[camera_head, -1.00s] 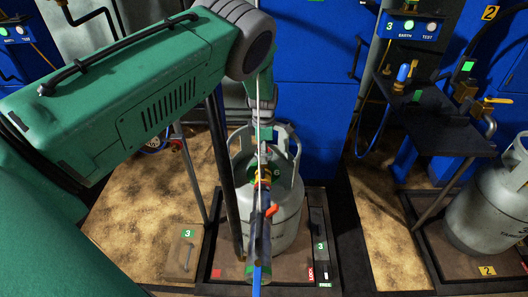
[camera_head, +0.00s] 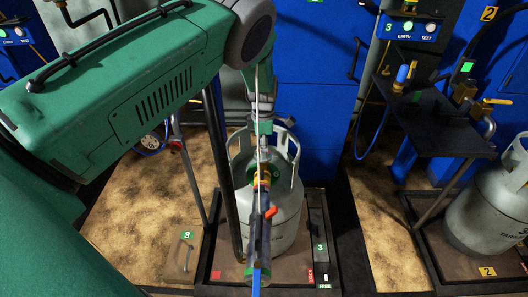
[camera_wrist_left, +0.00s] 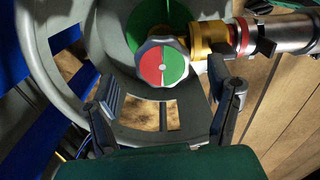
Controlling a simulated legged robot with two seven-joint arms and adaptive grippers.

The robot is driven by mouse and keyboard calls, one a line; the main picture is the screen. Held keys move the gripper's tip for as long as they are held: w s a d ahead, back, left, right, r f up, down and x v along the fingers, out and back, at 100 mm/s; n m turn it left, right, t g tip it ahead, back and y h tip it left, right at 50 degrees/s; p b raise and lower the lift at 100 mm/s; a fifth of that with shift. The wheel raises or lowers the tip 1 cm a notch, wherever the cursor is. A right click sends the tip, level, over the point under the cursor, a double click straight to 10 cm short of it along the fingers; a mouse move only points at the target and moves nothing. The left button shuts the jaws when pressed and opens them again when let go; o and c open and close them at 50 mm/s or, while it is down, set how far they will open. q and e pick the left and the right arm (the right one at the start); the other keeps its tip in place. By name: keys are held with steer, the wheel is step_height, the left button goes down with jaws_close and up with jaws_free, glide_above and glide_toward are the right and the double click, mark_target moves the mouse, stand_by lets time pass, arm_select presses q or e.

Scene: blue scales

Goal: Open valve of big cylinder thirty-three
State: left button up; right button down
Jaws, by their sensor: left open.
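A grey gas cylinder (camera_head: 285,222) with a raised collar stands upright on the middle scale. Its number cannot be read. In the left wrist view its valve knob (camera_wrist_left: 162,63), with a half-red, half-green face, sits inside the collar (camera_wrist_left: 50,75). A brass fitting (camera_wrist_left: 208,42) joins the valve at the right. My left gripper (camera_wrist_left: 168,103) is open, its fingers spread on either side below the knob, apart from it. In the head view my left arm reaches in from the left above the cylinder, and the fingers are hard to make out. My right gripper is not in view.
A filling hose with an orange handle (camera_head: 271,212) hangs in front of the cylinder. A dark post (camera_head: 221,170) stands at its left. A second grey cylinder (camera_head: 480,215) stands on the right scale. A dark shelf (camera_head: 430,125) with valves is at the right.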

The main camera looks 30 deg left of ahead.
arm_select(q)
step_height(320, 180, up, 9)
steer(key=shift+r, duration=0.15)
stand_by(0.4)
